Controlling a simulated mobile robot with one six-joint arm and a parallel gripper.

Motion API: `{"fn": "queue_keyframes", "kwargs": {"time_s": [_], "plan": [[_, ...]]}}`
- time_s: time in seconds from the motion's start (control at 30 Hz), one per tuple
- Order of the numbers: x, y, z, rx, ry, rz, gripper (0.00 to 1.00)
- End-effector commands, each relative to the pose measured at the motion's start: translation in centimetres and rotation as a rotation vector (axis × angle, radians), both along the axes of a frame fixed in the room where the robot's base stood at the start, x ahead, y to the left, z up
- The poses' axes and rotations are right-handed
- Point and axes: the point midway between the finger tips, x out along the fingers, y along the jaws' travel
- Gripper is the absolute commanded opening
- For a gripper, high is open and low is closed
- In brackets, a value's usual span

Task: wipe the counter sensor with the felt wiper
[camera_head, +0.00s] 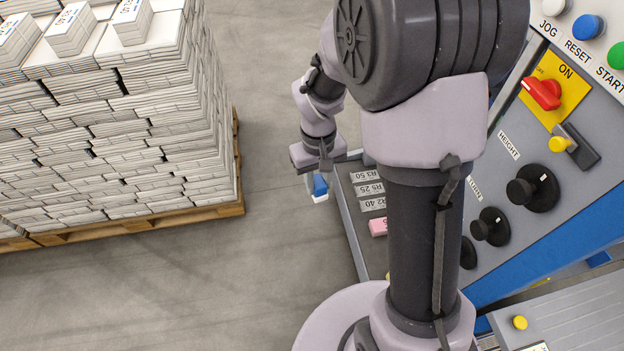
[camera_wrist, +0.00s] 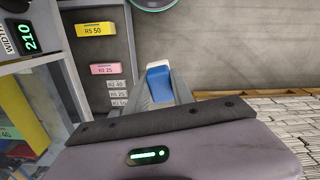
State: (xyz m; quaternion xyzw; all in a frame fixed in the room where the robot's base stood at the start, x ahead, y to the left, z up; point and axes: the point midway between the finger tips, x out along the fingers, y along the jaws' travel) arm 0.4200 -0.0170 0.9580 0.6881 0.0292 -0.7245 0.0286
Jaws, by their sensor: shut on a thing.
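My gripper (camera_head: 321,178) is shut on a blue block with a white end, apparently the felt wiper (camera_head: 320,187). In the wrist view the wiper (camera_wrist: 159,82) stands between the two fingers, its white end pointing away from the gripper. In the head view it hangs just left of the grey panel with the labelled slots, over the floor. I cannot make out the counter sensor for certain in either view. My arm covers part of the machine in the head view.
A tray panel (camera_head: 347,205) with size labels holds a pink block (camera_head: 378,227); a yellow block (camera_wrist: 95,29) shows in the wrist view. A green display (camera_wrist: 27,37) reads 210. The control panel (camera_head: 530,110) is at right. Newspaper stacks (camera_head: 110,130) stand left, with open floor between.

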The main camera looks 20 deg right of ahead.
Motion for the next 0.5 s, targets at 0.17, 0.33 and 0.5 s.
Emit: {"fn": "queue_keyframes", "kwargs": {"time_s": [0.17,0.33,0.5], "plan": [[-0.8,-2.5,3.6,-0.011,0.077,0.128,0.00],[-1.7,-5.8,7.5,-0.043,0.191,0.294,0.00],[-2.4,-10.6,13.4,-0.126,0.366,0.511,0.00]]}}
